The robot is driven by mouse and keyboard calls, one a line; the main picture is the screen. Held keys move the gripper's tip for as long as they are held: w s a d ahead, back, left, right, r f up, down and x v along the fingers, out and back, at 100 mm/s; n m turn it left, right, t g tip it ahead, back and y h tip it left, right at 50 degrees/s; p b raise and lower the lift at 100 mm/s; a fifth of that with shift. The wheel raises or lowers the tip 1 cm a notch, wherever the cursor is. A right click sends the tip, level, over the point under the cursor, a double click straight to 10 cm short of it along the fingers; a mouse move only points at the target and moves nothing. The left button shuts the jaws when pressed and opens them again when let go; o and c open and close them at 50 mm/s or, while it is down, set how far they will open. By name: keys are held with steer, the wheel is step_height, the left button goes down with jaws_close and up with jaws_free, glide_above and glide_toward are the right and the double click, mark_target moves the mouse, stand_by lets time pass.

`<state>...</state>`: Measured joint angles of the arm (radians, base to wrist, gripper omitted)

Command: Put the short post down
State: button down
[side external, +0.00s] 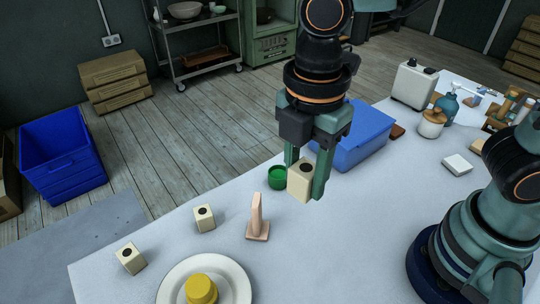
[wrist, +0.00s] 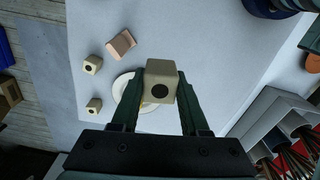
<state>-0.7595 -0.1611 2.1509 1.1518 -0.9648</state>
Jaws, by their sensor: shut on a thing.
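My gripper (side external: 304,176) is shut on a short cream post (side external: 298,186) with a dark round hole in its top. It holds the post above the white table (side external: 345,245). In the wrist view the post (wrist: 160,72) sits between both fingers (wrist: 160,96). Two similar cream posts stand on the table, one near the middle left (side external: 204,218) and one near the left edge (side external: 131,258). The wrist view shows them too, one higher (wrist: 91,66) and one lower (wrist: 94,105). How high the held post is above the table is hard to tell.
A pinkish upright piece on a flat base (side external: 257,220) stands left of my gripper. A white plate (side external: 238,280) bears a yellow round piece (side external: 201,289). A green cup (side external: 277,177) and a blue box (side external: 358,138) are behind. The table's front middle is clear.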

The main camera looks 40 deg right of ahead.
mark_target(393, 109)
steer(key=w+d+r+m, duration=0.2)
steer(key=w+d+m, duration=0.9)
steer(key=w+d, duration=1.15)
steer(key=s+d+f+m, duration=0.1)
steer(key=s+d+m, duration=0.15)
steer(key=d, duration=0.85)
steer(key=s+d+m, duration=0.2)
steer(key=d+m, duration=0.1)
steer(key=d, duration=0.8)
steer(key=s+d+f+m, duration=0.1)
steer(key=s+d+m, duration=0.15)
steer(key=d, duration=0.95)
steer(key=shift+m, duration=0.4)
steer(key=f, duration=1.9)
steer(key=shift+w+a+f, duration=0.15)
steer(key=shift+w+f, duration=0.2)
steer(key=shift+f, duration=0.05)
steer(key=shift+f, duration=0.15)
steer(key=shift+c, duration=2)
jaws_free()
